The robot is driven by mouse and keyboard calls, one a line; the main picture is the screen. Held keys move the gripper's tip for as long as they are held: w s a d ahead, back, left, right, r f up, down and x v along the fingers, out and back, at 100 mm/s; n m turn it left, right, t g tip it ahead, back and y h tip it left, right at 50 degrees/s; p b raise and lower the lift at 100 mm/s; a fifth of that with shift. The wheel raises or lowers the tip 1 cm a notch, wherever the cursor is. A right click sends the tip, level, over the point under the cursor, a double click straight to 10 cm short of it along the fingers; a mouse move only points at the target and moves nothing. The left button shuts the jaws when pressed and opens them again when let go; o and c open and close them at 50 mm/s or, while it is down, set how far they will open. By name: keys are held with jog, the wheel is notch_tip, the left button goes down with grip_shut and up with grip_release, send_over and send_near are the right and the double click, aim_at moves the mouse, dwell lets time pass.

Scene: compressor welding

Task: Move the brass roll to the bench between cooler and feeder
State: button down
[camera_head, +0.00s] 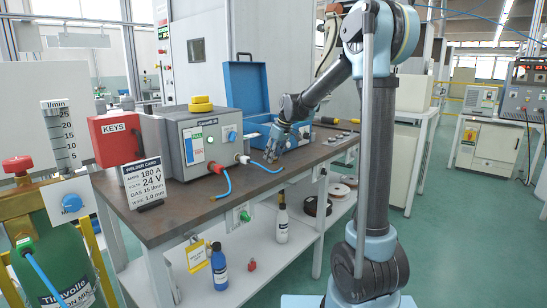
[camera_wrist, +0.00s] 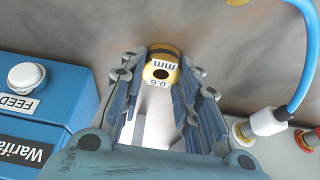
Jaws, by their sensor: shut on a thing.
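The brass roll (camera_wrist: 160,74), a small gold roll marked 0.6 mm, sits between my gripper's fingertips (camera_wrist: 163,82) in the wrist view. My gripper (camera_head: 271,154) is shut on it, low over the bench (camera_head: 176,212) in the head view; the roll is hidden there. I cannot tell whether the roll touches the bench. The blue feeder (camera_head: 246,86), lid open, stands behind my gripper; its blue side with a FEED button shows at left in the wrist view (camera_wrist: 45,105). The grey unit with hose fittings, apparently the cooler (camera_head: 203,144), stands left of my gripper.
A blue hose (camera_head: 265,165) curves over the bench beside my gripper; it also shows in the wrist view (camera_wrist: 309,55). Small parts (camera_head: 333,139) lie at the bench's right end. A welder card (camera_head: 141,183) stands front left. The bench front is mostly clear.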

jog(key=c, duration=1.2)
grip_release()
jog(key=v, duration=1.2)
jog(key=s+d+f+m+h, duration=0.1)
jog(key=s+d+f+m, duration=0.2)
jog(key=s+d+f, duration=0.4)
jog(key=s+d+f+m+h, duration=0.1)
jog(key=s+d+f+m, duration=0.2)
jog(key=s, duration=1.5)
jog(key=s+d+f+m+h, duration=0.1)
jog(key=s+d+f+m, duration=0.3)
jog(key=s+d+f, duration=0.7)
notch_tip(320, 180, down, 3)
jog(key=shift+s+d+r+g, duration=0.2)
jog(key=shift+s+g, duration=0.1)
jog(key=shift+s, duration=0.8)
